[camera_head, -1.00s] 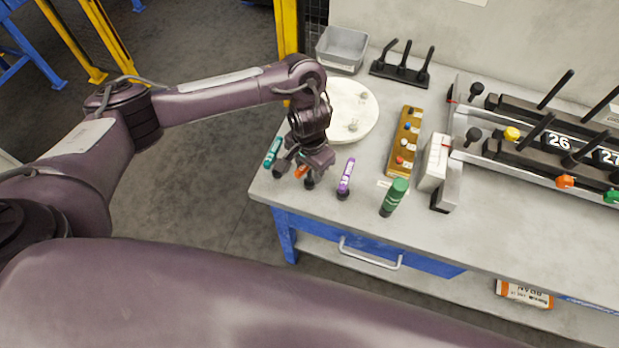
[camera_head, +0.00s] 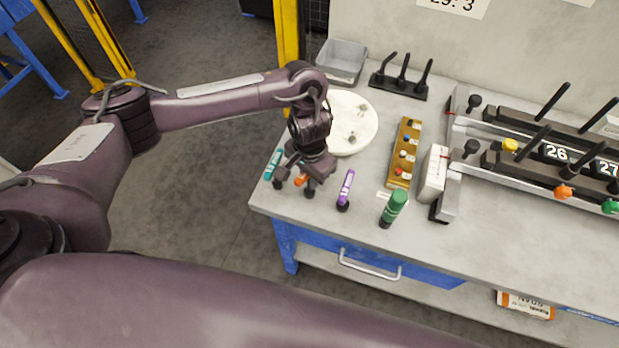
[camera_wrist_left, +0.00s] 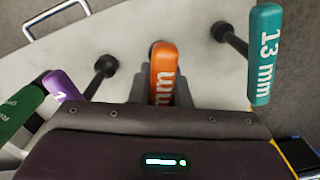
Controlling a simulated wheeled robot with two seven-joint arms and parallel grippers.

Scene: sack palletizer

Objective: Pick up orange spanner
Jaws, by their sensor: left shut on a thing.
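The orange spanner (camera_wrist_left: 162,75) shows its handle in the middle of the left wrist view, between the grey fingers. In the head view only a small orange part (camera_head: 301,180) shows below my left wrist. My left gripper (camera_head: 296,183) is low over the near left corner of the bench and shut on the orange spanner. The gripper hides much of the spanner, so I cannot tell whether it touches the bench. My right gripper is not in view.
A round white plate (camera_head: 350,122) and grey bin (camera_head: 341,62) are behind. The bench front (camera_head: 330,222) has free room.

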